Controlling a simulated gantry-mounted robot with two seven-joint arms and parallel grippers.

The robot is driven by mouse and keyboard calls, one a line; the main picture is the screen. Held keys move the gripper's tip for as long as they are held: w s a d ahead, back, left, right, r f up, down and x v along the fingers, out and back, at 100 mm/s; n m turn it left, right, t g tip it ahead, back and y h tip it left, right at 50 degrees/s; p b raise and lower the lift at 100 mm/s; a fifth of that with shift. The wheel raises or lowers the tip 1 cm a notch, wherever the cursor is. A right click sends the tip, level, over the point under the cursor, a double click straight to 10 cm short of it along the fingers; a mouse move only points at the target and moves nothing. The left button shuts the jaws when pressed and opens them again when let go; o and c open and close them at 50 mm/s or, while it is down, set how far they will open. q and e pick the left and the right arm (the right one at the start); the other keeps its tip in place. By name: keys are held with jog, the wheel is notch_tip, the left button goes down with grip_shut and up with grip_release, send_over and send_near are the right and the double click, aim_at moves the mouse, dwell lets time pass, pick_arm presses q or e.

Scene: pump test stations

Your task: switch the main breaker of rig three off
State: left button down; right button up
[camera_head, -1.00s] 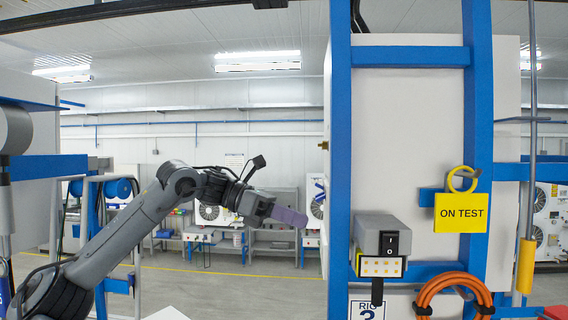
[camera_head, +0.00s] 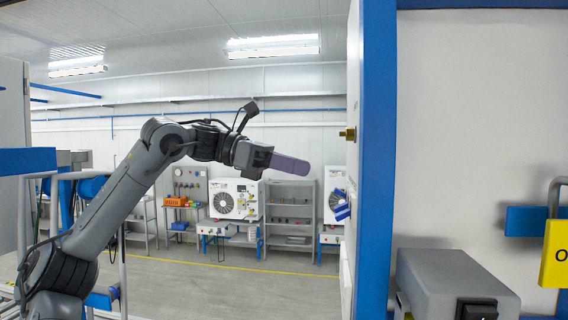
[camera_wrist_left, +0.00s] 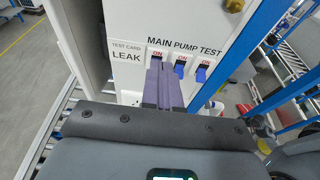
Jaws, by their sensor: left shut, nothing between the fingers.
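In the left wrist view a white panel (camera_wrist_left: 130,15) carries the labels MAIN, PUMP and TEST in a row. Each has a red ON mark. The blue PUMP lever (camera_wrist_left: 180,68) and the blue TEST lever (camera_wrist_left: 202,74) show clearly. The MAIN lever, at the left of the row, is mostly hidden behind my purple fingers. My left gripper (camera_wrist_left: 155,64) is shut and empty in front of it; I cannot tell whether it touches. In the head view my left gripper (camera_head: 307,168) points right, apart from the rig's blue post (camera_head: 376,160). My right gripper is out of view.
A LEAK test card (camera_wrist_left: 127,55) is left of the levers. A brass knob (camera_head: 348,133) sticks out from the rig's side. Shelves (camera_head: 290,210) stand far behind.

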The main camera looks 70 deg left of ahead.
pick_arm(q)
jog(key=shift+p+x, duration=0.35)
jog(key=shift+x, duration=2.65)
jog(key=shift+w, duration=0.1)
jog(key=shift+f, duration=0.25)
jog(key=shift+f+b, duration=0.7)
jog(key=shift+b, duration=0.1)
jog(key=shift+a, duration=0.1)
jog(key=b+v, duration=0.1)
jog(key=v, duration=0.7)
jog(key=shift+f+b, duration=0.35)
